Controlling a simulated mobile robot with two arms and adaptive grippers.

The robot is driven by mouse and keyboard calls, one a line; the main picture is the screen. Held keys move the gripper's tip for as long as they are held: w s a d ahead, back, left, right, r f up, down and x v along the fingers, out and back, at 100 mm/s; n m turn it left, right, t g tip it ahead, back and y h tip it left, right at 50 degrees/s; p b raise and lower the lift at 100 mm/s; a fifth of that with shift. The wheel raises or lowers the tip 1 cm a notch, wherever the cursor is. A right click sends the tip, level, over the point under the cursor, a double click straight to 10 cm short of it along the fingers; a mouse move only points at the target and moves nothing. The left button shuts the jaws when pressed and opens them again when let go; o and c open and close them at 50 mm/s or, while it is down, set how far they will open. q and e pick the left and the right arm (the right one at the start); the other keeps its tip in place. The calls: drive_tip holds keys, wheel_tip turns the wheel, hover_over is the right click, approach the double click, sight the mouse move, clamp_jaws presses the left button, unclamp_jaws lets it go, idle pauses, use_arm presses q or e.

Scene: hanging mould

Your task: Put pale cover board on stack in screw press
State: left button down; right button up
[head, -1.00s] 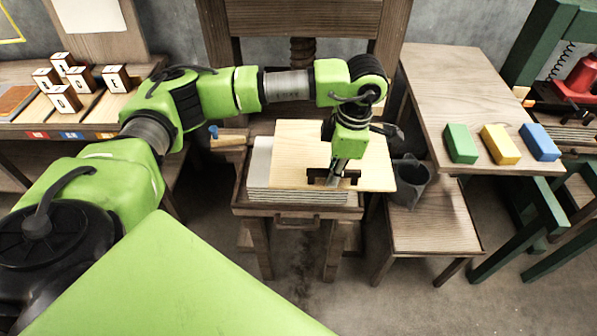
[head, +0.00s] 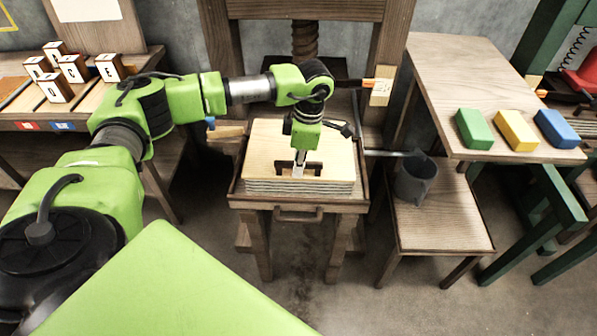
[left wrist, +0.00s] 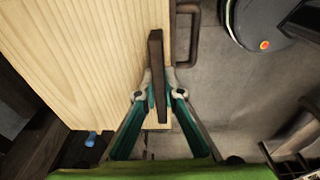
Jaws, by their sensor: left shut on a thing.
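The pale cover board (head: 268,150) lies level over the stack of layered sheets (head: 300,188) in the screw press (head: 379,150). Its edges line up closely with the stack; I cannot tell whether it touches the top sheet. My left gripper (head: 299,170) is shut on the dark handle bar (head: 313,168) on the board's top. The left wrist view shows both fingers (left wrist: 158,92) pinching the bar (left wrist: 156,50), with the board (left wrist: 80,50) beneath. The press screw (head: 305,42) stands behind, above the stack. My right gripper is not in view.
A dark pot (head: 415,182) stands on the low bench at right. Green (head: 473,128), yellow (head: 516,130) and blue (head: 556,127) blocks sit on the right table. Several lettered blocks (head: 72,68) stand on the left shelf. A wooden-handled tool lies left of the press.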

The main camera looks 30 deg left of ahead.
use_arm(q)
drive_tip(key=shift+w+f, duration=0.1)
drive_tip(key=shift+f, duration=0.1)
drive_tip(key=c, duration=2.2)
unclamp_jaws()
drive_tip(key=shift+o, duration=0.2)
wheel_tip(320, 180, up, 12)
drive_tip(key=d+p, duration=0.1)
drive_tip(key=p, duration=0.6)
drive_tip(key=shift+w+d+p, duration=0.2)
drive_tip(key=shift+w+p, duration=0.05)
drive_tip(key=shift+p, duration=0.1)
